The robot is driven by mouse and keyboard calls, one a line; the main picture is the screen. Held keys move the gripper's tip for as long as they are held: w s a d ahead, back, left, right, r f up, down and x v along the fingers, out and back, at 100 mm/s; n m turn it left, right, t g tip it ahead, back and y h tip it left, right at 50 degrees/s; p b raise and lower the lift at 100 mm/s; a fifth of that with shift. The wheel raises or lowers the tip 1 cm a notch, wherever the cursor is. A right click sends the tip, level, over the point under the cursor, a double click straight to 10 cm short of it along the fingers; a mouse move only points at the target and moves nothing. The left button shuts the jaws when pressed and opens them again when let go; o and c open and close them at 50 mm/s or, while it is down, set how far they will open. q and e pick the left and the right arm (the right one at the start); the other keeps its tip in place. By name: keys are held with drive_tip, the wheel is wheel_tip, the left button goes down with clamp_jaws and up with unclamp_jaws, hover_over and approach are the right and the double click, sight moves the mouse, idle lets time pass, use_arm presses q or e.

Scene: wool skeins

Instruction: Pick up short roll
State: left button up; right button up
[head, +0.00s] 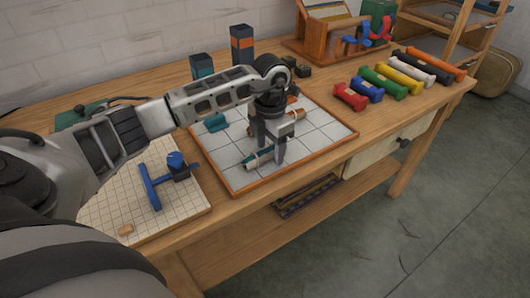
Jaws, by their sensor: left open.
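My left gripper (267,148) points down over the white gridded board (225,165) with the orange rim. Its fingers are apart. A small roll with a teal band and pale ends (257,158) lies on the board, close by the fingertips and partly hidden by them. An orange-brown piece (297,115) shows just behind the fingers to the right. A short teal roll (215,123) lies on the board to the left of the gripper. I cannot tell which of these is the short roll of the task, or whether the fingers touch anything. My right gripper is not in view.
Several coloured skeins (399,82) lie in a row at the right. Two dark boxes, one with an orange band (242,45), stand at the back, near a wooden rack (325,40). A cutting mat (115,205) with a blue tool (150,185) is front left.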

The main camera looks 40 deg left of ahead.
use_arm(q)
drive_tip(key=c, duration=1.1)
drive_tip(key=shift+o, duration=0.2)
drive_tip(key=shift+r, duration=0.1)
